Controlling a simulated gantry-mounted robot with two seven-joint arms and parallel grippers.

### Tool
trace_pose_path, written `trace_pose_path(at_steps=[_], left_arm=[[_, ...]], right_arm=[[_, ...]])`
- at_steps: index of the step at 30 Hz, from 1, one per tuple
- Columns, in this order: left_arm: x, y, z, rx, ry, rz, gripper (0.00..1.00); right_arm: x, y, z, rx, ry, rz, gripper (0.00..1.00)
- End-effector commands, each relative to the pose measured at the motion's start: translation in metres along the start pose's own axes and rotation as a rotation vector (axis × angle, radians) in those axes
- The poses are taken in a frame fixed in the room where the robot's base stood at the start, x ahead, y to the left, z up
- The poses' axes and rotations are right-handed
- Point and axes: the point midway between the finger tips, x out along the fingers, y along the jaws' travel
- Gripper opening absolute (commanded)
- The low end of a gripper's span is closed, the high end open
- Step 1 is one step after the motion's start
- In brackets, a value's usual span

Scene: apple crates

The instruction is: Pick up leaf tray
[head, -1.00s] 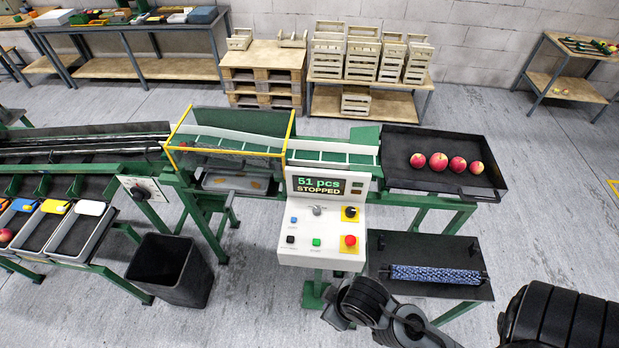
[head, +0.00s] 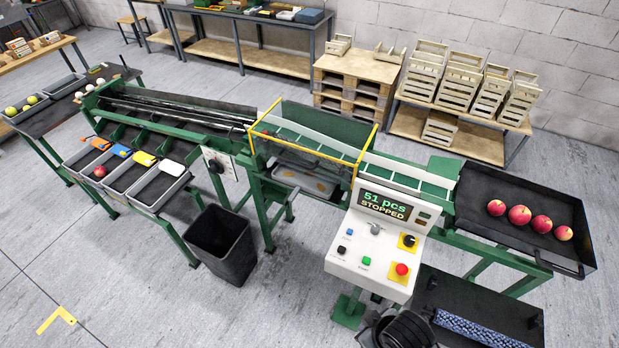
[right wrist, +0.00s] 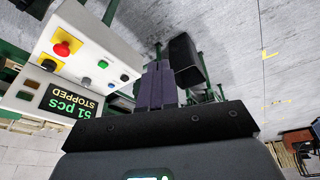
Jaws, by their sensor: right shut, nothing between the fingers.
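The leaf tray (head: 303,181) is a shallow grey tray with orange-brown leaf bits in it. In the head view it sits under the yellow-framed section of the green machine, above floor height. I cannot make it out clearly in the right wrist view. My left gripper is in neither current view.
The white control panel (head: 379,240) reads "51 pcs STOPPED". A black bin (head: 221,246) stands on the floor left of the panel. A black tray (head: 470,204) with several apples is at the right. Grey floor between bin and panel is clear.

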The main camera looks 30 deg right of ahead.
Motion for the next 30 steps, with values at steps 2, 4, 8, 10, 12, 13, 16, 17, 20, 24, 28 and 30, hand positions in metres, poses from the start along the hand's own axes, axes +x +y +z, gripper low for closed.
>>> trace_pose_path(at_steps=[2, 4, 8, 10, 12, 13, 16, 17, 20, 24, 28, 30], left_arm=[[0.0000, -0.0002, 0.0000, 0.001, 0.000, -0.001, 0.43], [0.0000, -0.0004, 0.0001, 0.002, 0.000, -0.001, 0.43], [0.0000, -0.0006, 0.0001, 0.003, 0.000, -0.002, 0.43], [0.0000, -0.0007, 0.0001, 0.003, 0.000, -0.002, 0.43], [0.0000, -0.0007, 0.0001, 0.003, 0.000, -0.002, 0.43], [0.0000, -0.0006, 0.0001, 0.003, 0.000, -0.002, 0.43], [0.0000, -0.0006, 0.0001, 0.003, 0.000, -0.002, 0.43], [0.0000, -0.0006, 0.0001, 0.003, 0.000, -0.002, 0.43], [0.0000, -0.0006, 0.0001, 0.003, 0.000, -0.002, 0.43], [0.0000, -0.0006, 0.0001, 0.002, 0.000, -0.002, 0.43], [0.0000, -0.0006, 0.0001, 0.002, 0.000, -0.002, 0.43], [0.0000, -0.0005, 0.0000, 0.002, 0.000, -0.002, 0.43]], right_arm=[[0.0000, 0.0001, 0.0000, 0.000, 0.000, 0.000, 0.00], [0.0000, 0.0001, 0.0000, 0.000, 0.000, 0.000, 0.00], [0.0000, 0.0001, 0.0000, 0.000, 0.000, 0.000, 0.00], [0.0000, 0.0002, 0.0000, 0.000, 0.000, 0.000, 0.03], [0.0000, 0.0002, 0.0000, 0.000, 0.000, 0.000, 0.14], [0.0000, 0.0002, -0.0001, 0.000, 0.000, 0.000, 0.18], [0.0000, 0.0002, -0.0001, 0.000, 0.000, 0.000, 0.34], [0.0000, 0.0002, -0.0001, 0.000, 0.000, 0.000, 0.38], [0.0000, 0.0002, -0.0001, 0.000, 0.000, 0.000, 0.54], [-0.0001, 0.0002, -0.0001, 0.000, 0.000, 0.001, 0.55], [-0.0004, 0.0005, -0.0012, 0.001, 0.003, 0.001, 0.55], [-0.0006, 0.0006, -0.0017, -0.011, 0.005, 0.001, 0.55]])
